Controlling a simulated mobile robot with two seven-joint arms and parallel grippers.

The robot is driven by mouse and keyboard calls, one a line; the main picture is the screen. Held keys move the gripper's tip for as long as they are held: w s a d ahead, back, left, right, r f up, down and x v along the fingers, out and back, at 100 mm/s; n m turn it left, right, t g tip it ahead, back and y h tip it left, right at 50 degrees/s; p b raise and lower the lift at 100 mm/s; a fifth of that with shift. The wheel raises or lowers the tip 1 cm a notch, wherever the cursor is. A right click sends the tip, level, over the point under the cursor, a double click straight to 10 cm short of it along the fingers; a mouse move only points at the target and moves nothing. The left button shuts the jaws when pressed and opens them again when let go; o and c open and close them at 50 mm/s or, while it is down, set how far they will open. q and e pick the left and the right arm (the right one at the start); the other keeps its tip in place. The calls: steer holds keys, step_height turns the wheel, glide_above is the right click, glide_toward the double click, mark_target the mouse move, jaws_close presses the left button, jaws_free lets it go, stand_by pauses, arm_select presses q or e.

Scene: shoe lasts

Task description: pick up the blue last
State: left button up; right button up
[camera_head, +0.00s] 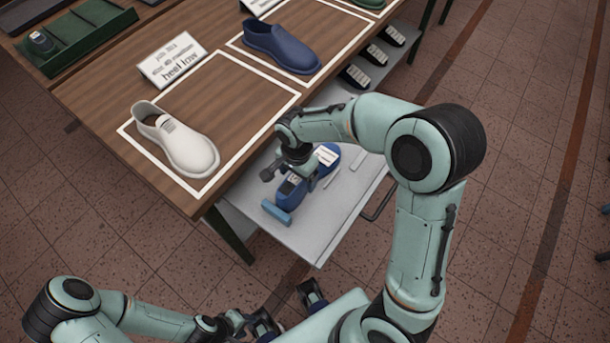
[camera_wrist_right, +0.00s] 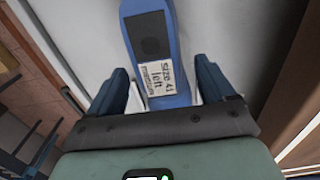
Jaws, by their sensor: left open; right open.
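The blue last (camera_wrist_right: 175,40) lies on the grey drawer surface, with a white label reading size 41, left, medium. In the wrist view its labelled end lies between the two spread fingers of my right gripper (camera_wrist_right: 165,92), with a gap at the left finger; whether the right finger touches it I cannot tell. In the head view the blue last (camera_head: 331,150) is partly hidden by my right gripper (camera_head: 284,192), which is above the drawer. My left gripper (camera_head: 288,308) is open and empty at the bottom, away from the drawer.
The open grey drawer (camera_head: 312,238) juts out under the wooden table (camera_head: 240,110). On the table stand a white shoe (camera_head: 178,142), a dark blue shoe (camera_head: 282,46) and a sign (camera_head: 172,60). Several dark lasts (camera_head: 356,76) lie farther back. A green tray (camera_head: 90,35) is at upper left.

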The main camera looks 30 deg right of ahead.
steer(key=shift+f, duration=0.25)
jaws_close()
steer(key=shift+w+r, duration=0.1)
steer(key=shift+r, duration=0.05)
